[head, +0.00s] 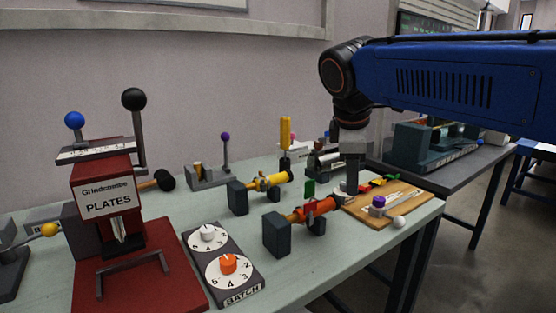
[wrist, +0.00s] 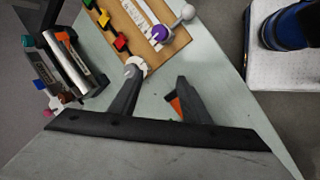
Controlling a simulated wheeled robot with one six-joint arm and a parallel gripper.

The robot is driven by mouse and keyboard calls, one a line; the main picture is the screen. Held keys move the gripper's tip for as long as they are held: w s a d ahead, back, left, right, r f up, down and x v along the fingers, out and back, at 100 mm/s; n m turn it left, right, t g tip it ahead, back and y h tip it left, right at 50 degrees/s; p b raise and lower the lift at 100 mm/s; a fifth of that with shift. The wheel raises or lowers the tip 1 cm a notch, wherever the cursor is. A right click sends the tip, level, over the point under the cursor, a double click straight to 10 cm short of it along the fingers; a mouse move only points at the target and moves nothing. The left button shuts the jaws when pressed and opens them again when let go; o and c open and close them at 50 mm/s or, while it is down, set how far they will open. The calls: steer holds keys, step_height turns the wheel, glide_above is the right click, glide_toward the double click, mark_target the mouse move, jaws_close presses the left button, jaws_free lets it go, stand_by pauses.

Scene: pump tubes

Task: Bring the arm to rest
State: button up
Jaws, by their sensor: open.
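My blue arm (head: 460,80) reaches in from the right of the head view, above the bench. My gripper (head: 352,190) hangs from its end and points down over the bench, between the orange pump tube (head: 315,207) and the wooden board (head: 370,213). In the wrist view my gripper (wrist: 158,82) has its two fingers apart with bare bench showing between them. A white round part (wrist: 136,67) shows by the left fingertip, and a bit of orange shows by the right finger. I cannot tell whether either finger touches anything.
The board carries colored clips and a purple knob (head: 378,201); a white ball (head: 399,222) is beside it. A yellow tube (head: 270,181) is on stands behind. A red plates press (head: 108,200) and a batch dial box (head: 226,264) stand left. Air above the bench's middle is clear.

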steer(key=s+d+f+m+y, duration=0.1)
steer(key=s+d+f+m, duration=0.5)
steer(key=s+f, duration=0.4)
steer(key=s+d+f+m+y, duration=0.1)
steer(key=s+d+f+m, duration=0.5)
steer(key=s+f+m, duration=0.3)
step_height(320, 180, down, 4)
steer(key=shift+s+r+t, duration=0.1)
steer(key=shift+s+t, duration=0.3)
steer(key=shift+s, duration=0.55)
